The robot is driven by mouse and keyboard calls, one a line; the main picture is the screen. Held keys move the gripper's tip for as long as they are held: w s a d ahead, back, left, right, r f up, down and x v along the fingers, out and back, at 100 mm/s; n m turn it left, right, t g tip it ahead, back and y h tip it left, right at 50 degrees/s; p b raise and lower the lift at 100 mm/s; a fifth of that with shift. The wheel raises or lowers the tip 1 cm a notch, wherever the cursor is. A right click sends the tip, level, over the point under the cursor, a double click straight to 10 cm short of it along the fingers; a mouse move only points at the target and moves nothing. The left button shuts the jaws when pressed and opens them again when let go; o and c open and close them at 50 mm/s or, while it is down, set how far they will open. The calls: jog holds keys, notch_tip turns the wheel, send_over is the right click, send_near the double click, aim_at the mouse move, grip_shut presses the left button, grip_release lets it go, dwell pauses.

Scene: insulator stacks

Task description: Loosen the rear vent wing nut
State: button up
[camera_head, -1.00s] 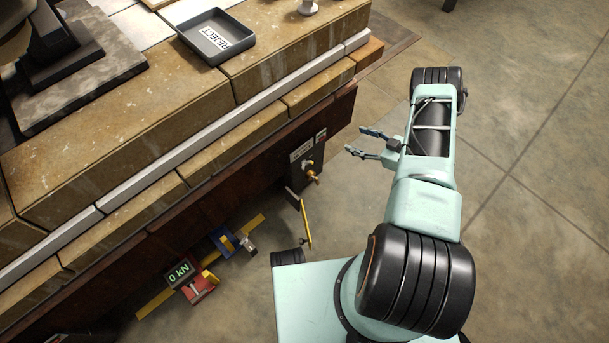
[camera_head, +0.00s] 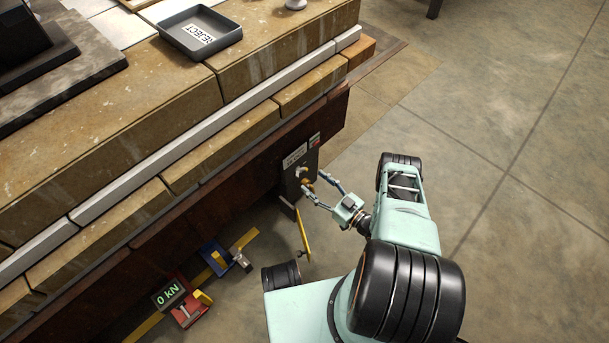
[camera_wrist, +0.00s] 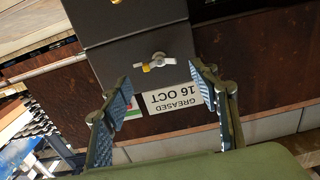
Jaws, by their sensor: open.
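A pale wing nut with a brass-yellow part beside it (camera_wrist: 159,61) sits on the face of a dark box (camera_wrist: 108,62) in the wrist view. In the head view the box (camera_head: 291,186) is fixed to the bench side, and the pale nut (camera_head: 303,171) shows small near my fingertips. My gripper (camera_head: 313,181) is open and points at the box. In the wrist view my gripper's blue-padded fingers (camera_wrist: 160,77) stand left and right of the nut, with nothing between them; I cannot tell the remaining depth gap.
A white "GREASED 16 OCT" label (camera_wrist: 173,99) is upside down below the nut in the wrist view. A yellow lever (camera_head: 304,232) hangs below the box. A 0 kN display (camera_head: 169,294) stands lower left. The REJECT tray (camera_head: 221,43) is on the bench. Floor at right is clear.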

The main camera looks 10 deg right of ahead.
aim_at(300, 171)
jog(key=shift+b+x, duration=0.55)
jog(key=shift+x, duration=2.2)
jog(key=c, duration=1.2)
